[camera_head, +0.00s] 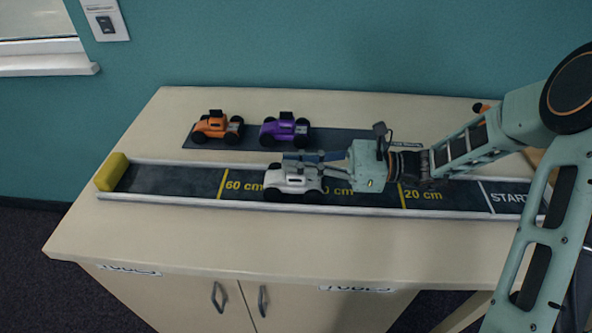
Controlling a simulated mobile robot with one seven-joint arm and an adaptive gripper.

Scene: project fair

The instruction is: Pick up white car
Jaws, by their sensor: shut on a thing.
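The white car (290,181) is on the dark track, between the 60 cm mark and the mark partly hidden to its right. It looks upright, with its wheels at or very near the track surface; I cannot tell whether it is lifted. My gripper (314,168) reaches in from the right, low over the track, and is shut on the car's right part. The gripper and the car hide part of the yellow marking there.
An orange car (217,126) and a purple car (285,130) stand on a dark mat (344,139) behind the track (160,181). A yellow block (111,172) closes the track's left end. The tabletop in front (200,232) is clear.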

